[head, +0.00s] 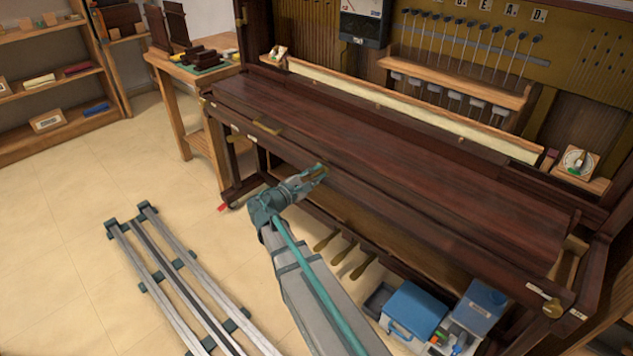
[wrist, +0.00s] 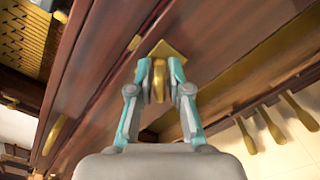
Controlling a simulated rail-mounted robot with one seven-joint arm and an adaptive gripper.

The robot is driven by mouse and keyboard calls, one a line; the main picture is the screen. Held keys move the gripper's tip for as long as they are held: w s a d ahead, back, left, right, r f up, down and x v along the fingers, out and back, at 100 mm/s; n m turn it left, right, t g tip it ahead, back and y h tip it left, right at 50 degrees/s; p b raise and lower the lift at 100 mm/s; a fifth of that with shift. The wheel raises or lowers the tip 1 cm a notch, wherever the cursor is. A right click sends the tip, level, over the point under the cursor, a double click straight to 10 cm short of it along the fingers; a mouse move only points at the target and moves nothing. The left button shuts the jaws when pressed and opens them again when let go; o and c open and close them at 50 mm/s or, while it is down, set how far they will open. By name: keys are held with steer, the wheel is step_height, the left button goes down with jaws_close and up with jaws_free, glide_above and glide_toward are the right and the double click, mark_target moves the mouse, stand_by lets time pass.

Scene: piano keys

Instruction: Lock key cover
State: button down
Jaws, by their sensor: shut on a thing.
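The dark brown key cover (head: 400,155) lies flat across the piano and looks closed. My gripper (head: 318,172) is at the middle of its front edge. In the wrist view my gripper (wrist: 160,68) is shut on a rounded brass lock piece (wrist: 158,82), one teal finger on each side. A square brass plate (wrist: 170,50) sits on the wood behind the fingertips. The fingers hide part of the lock piece, so I cannot tell whether it is turned.
A brass handle (head: 266,128) is on the cover's front at left, and a brass knob (head: 552,309) is at the right end. Pedals (head: 345,252) and a blue box (head: 414,310) are below. Metal rails (head: 180,280) lie on the otherwise clear floor at left.

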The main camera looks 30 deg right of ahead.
steer(key=m+b, duration=0.4)
steer(key=shift+f+m, duration=0.25)
steer(key=shift+m, duration=0.05)
steer(key=m+b, duration=0.3)
steer(key=b, duration=0.1)
steer(key=shift+r+m, duration=0.15)
steer(key=shift+m, duration=0.25)
steer(key=shift+r, duration=0.1)
steer(key=c, duration=1.2)
jaws_free()
steer(key=shift+c, duration=0.2)
steer(key=shift+a, duration=0.1)
steer(key=v, duration=1.1)
steer(key=shift+s+a, duration=0.15)
steer(key=shift+a, duration=0.25)
